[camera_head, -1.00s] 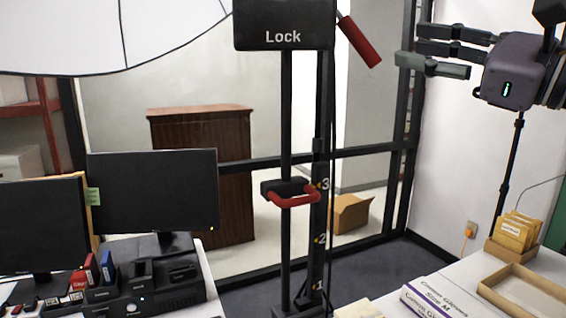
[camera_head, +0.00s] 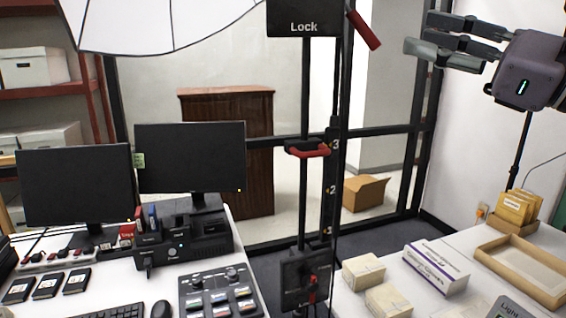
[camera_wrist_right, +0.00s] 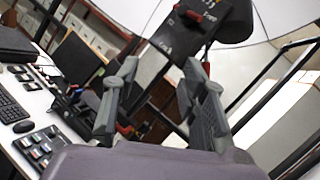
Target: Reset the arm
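My right gripper (camera_head: 450,42) is raised at the upper right of the head view, its fingers pointing left. In the right wrist view its two fingers (camera_wrist_right: 158,105) stand apart with nothing between them, so it is open and empty. The gripper is apart from the black stand with the "Lock" box (camera_head: 303,27) and its red handle (camera_head: 363,30), which are to its left in the head view. The Lock box also shows beyond the fingers in the wrist view (camera_wrist_right: 180,40). My left gripper is not in view.
Two monitors (camera_head: 75,185) and a control panel (camera_head: 222,295) stand on the left desk. The right table holds small boxes (camera_head: 363,271), a glove box (camera_head: 437,268) and a shallow tray (camera_head: 478,258). A white umbrella (camera_head: 150,22) hangs at upper left. Floor shows between the tables.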

